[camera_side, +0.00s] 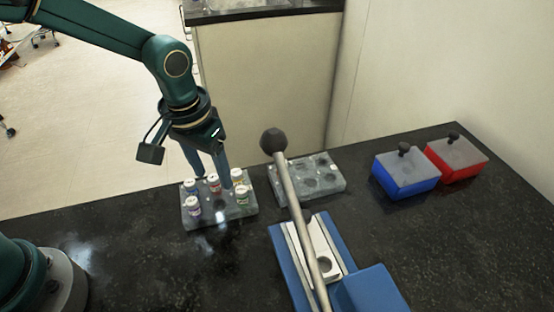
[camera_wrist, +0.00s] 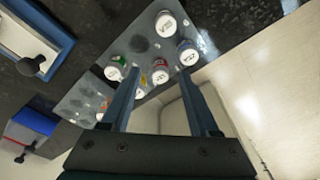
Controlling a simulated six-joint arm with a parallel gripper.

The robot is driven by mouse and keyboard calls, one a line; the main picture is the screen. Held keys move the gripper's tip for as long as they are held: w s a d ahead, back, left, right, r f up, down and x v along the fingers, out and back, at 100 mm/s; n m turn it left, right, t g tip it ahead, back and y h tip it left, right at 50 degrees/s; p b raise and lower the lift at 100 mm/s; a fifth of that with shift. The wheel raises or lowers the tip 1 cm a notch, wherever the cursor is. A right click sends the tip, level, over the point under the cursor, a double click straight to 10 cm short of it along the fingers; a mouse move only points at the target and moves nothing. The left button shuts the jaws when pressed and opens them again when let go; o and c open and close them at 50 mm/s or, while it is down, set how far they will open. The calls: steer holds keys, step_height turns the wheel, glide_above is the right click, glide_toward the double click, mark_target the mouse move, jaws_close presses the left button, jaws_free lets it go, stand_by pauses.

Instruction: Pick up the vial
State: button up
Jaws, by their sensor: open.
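Several small white-capped vials with coloured labels stand upright in a clear rack (camera_side: 218,222) on the dark bench. One is a red-marked vial (camera_side: 214,184), with a yellow-marked vial (camera_side: 237,175) and a green-marked vial (camera_side: 242,195) to its right. Two more vials (camera_side: 193,205) stand on the left side. My gripper (camera_side: 212,178) points down over the rack, its fingers apart and empty among the vial tops. In the wrist view, the red-marked vial (camera_wrist: 160,70) shows between the two fingers (camera_wrist: 158,74). The fingertips' exact height above it is unclear.
A blue box (camera_side: 406,178) and a red box (camera_side: 458,162) sit at the far right.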

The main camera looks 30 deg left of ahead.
steer(key=shift+f, duration=0.2)
jaws_close()
steer(key=shift+r, duration=0.1)
